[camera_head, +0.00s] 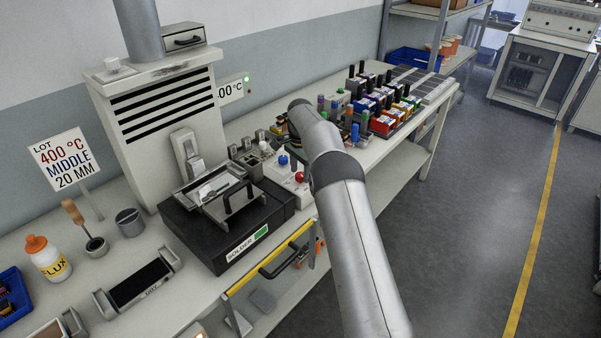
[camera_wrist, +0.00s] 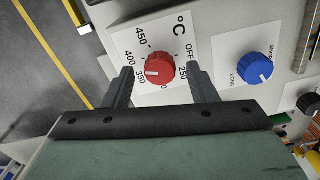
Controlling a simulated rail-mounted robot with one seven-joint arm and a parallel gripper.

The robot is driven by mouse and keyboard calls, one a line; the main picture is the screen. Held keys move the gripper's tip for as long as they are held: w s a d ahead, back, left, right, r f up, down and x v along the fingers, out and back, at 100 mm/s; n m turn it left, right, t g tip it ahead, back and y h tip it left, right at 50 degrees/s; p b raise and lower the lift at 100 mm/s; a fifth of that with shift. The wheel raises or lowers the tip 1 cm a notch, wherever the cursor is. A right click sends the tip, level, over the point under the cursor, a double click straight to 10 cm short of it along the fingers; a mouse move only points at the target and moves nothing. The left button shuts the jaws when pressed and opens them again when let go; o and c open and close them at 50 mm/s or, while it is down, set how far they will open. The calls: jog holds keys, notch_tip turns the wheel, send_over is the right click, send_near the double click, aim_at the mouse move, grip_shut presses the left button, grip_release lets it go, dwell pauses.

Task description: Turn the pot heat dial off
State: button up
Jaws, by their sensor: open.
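The red pot heat dial (camera_wrist: 160,69) is on a white scale plate marked °C, OFF, 250 up to 450, in the wrist view. Its white mark points left, toward the 350 side, away from OFF. My gripper (camera_wrist: 160,72) is open, with one dark finger on each side of the dial. Gaps show between the dial and both fingers; contact is not visible. In the head view the red dial (camera_head: 300,177) is a small red knob on the light box beside the black solder pot (camera_head: 225,228). My arm hides the gripper there.
A blue dial (camera_wrist: 255,67) marked LONG and SHORT sits right of the red one; it also shows in the head view (camera_head: 283,160). A sign (camera_head: 65,160) reads LOT 400 °C MIDDLE 20 MM. Coloured connector bins (camera_head: 383,124) fill the bench behind.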

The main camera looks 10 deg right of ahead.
jog(key=shift+f, duration=0.55)
jog(key=c, duration=1)
jog(key=shift+o, duration=0.2)
